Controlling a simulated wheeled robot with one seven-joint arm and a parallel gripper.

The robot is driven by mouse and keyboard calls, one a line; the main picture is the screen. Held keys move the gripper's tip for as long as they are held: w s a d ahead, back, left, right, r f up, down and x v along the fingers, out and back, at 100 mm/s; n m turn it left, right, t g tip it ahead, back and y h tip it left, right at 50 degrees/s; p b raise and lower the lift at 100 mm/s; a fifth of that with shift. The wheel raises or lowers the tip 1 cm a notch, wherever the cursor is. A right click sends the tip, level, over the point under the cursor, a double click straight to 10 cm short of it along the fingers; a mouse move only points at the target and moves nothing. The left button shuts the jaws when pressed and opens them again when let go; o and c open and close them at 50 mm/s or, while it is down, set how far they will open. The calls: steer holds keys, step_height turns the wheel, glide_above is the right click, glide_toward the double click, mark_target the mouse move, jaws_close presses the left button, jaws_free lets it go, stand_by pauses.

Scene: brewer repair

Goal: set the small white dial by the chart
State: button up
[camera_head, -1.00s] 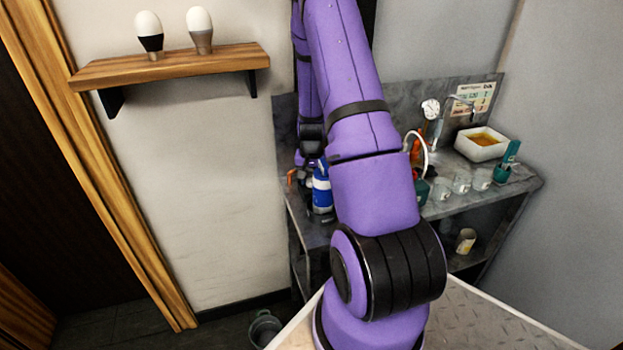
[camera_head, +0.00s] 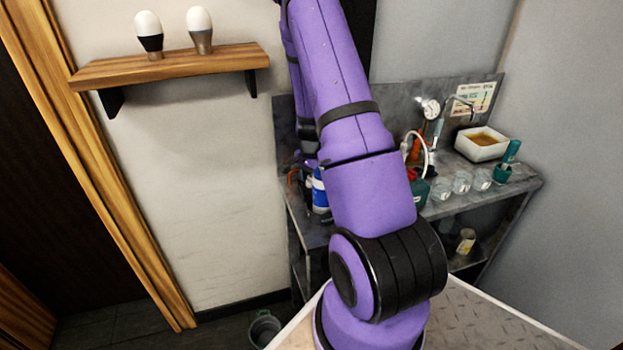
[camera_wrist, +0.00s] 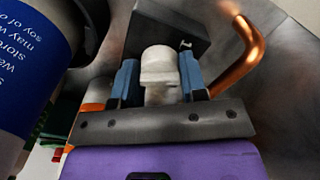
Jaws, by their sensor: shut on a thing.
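In the wrist view my gripper (camera_wrist: 158,85) has its two blue fingers closed on the sides of a small white dial (camera_wrist: 159,60). The dial has a rounded, stepped body and stands in front of a dark box (camera_wrist: 170,28). Its marks and setting cannot be read. In the head view my arm hides the gripper and the dial. The chart (camera_head: 474,99) is a pale card with coloured marks on the grey back panel of the bench; its text is too small to read.
A copper pipe (camera_wrist: 240,60) bends close to the right finger. A blue-labelled bottle (camera_wrist: 30,70) is close on the left; it also shows in the head view (camera_head: 320,190). A round white gauge (camera_head: 430,108), a white tub (camera_head: 482,145) and several clear jars (camera_head: 461,182) are on the right.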

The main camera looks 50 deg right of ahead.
mark_target(311, 177)
steer(key=m, duration=0.4)
steer(key=shift+m, duration=0.3)
stand_by(0.3)
steer(key=o, duration=0.9)
step_height(311, 177, up, 11)
steer(key=shift+f, duration=0.1)
stand_by(0.3)
